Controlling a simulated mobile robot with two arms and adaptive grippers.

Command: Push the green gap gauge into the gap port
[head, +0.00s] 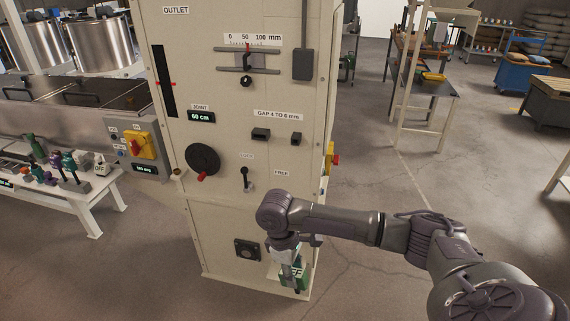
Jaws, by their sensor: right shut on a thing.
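My right gripper (291,277) is low in front of the beige cabinet, near its bottom right corner. It is shut on a small green piece with a white label, which I take to be the green gap gauge (299,280); the fingers partly hide it. The label "GAP 4 TO 6 mm" (278,114) is higher on the cabinet face. Below it are two dark fittings, a wider left one (260,134) and a smaller right one (296,139). I cannot tell which is the gap port. The gauge is well below both, apart from them. My left gripper is out of view.
The cabinet front carries a black handwheel (203,160), a small lever (245,177) and a square fitting (247,250). A white bench (99,191) with several coloured tools stands at left. Floor (400,190) right of the cabinet is open.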

